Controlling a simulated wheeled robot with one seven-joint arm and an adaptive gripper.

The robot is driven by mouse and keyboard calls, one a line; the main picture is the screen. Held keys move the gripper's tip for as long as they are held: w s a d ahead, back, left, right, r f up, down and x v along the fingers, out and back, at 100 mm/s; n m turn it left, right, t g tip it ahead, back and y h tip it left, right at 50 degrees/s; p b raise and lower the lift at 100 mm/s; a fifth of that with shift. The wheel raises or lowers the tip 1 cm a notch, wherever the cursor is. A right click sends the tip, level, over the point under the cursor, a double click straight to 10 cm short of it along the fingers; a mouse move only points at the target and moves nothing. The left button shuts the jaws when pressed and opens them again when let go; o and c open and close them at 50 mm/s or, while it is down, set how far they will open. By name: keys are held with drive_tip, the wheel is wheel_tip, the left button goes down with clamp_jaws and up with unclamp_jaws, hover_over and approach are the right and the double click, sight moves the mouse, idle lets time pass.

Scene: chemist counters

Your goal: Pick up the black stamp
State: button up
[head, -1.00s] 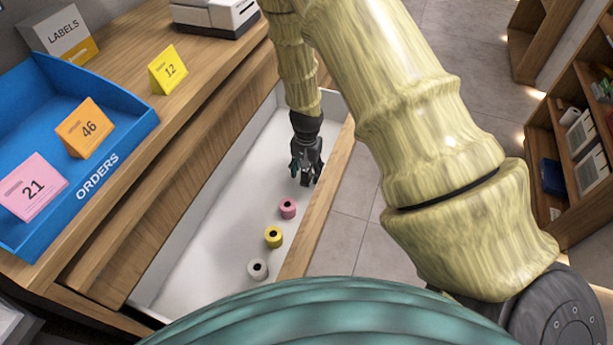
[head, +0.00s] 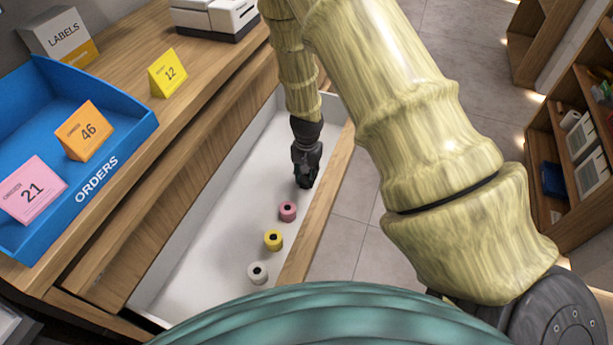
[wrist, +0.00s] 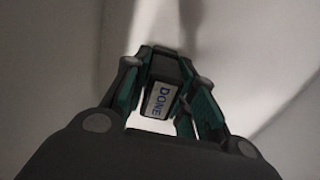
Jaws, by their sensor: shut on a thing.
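My gripper (head: 305,183) reaches down into the open white drawer (head: 200,245), toward its far part. In the wrist view my gripper (wrist: 165,75) is shut on the black stamp (wrist: 167,70), a dark block with a pale label reading "DONE". The stamp sits between the two fingers. In the head view the stamp cannot be told apart from the dark gripper. Whether it still touches the drawer floor is not clear.
A pink roll (head: 288,211), a yellow roll (head: 273,240) and a white roll (head: 258,273) stand in the drawer, nearer than my gripper. The drawer's wooden front (head: 318,215) is close on the right. A blue orders tray (head: 125,140) and a yellow card (head: 168,72) are on the counter.

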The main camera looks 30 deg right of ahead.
wheel_tip(320, 180, up, 10)
drive_tip(key=shift+f+p, duration=0.2)
drive_tip(key=shift+p, duration=0.75)
